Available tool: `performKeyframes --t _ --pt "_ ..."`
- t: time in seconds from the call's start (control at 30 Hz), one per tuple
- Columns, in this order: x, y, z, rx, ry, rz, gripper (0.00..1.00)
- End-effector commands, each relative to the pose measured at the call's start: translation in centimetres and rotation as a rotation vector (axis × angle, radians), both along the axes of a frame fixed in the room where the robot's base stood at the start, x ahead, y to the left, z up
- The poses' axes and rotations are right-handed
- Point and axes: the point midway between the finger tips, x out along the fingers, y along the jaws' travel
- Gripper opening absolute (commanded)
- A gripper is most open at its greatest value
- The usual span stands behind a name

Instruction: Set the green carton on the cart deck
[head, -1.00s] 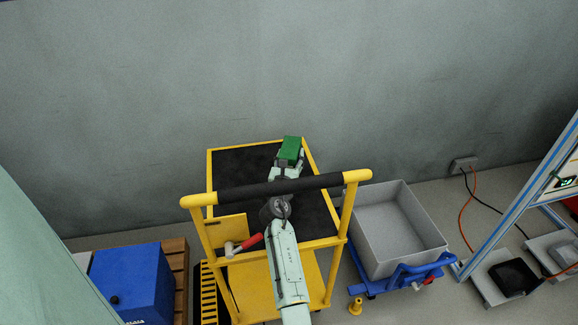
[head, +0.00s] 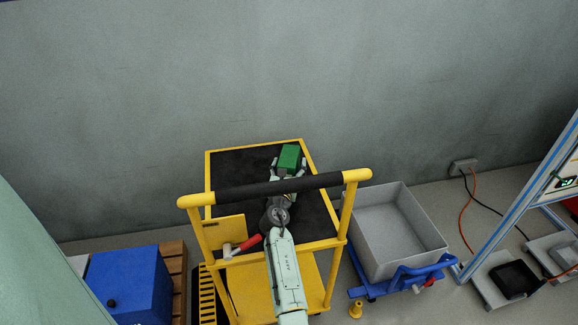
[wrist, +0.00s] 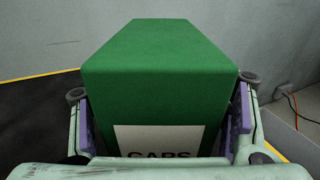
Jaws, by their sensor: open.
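The green carton (head: 289,157) is over the far right part of the cart's black deck (head: 235,167) and appears to rest on it. In the wrist view the carton (wrist: 160,65) fills the middle, upright, with a white label reading CAPS on its near face. My gripper (head: 289,164) is open, with one finger on each side of the carton. In the wrist view the purple finger pads of my gripper (wrist: 162,120) flank the carton closely. The carton's underside is hidden.
The cart's black-gripped push handle (head: 270,188) crosses in front, below my gripper in the picture. A red-handled hammer (head: 245,243) lies at the cart's near left. A grey bin (head: 400,235) stands to the right, a blue box (head: 130,285) to the left. The deck's left part is clear.

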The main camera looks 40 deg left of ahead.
Motion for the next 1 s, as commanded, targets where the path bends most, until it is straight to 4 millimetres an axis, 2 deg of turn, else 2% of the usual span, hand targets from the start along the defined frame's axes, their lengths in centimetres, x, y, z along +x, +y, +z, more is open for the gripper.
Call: performKeyframes --t 0.27,0.37,0.7,0.83,1.0 --pt "-0.5 -0.3 0.1 0.0 0.001 0.0 0.68" --pt "-1.9 -1.0 0.1 -0.002 0.0 -0.001 0.68" --pt "-8.2 -4.3 0.0 0.0 0.002 -0.001 0.68" --pt "-9.8 -5.0 0.1 0.0 0.0 0.0 0.68" --pt "-10.6 -5.5 0.1 0.0 0.0 -0.001 0.68"
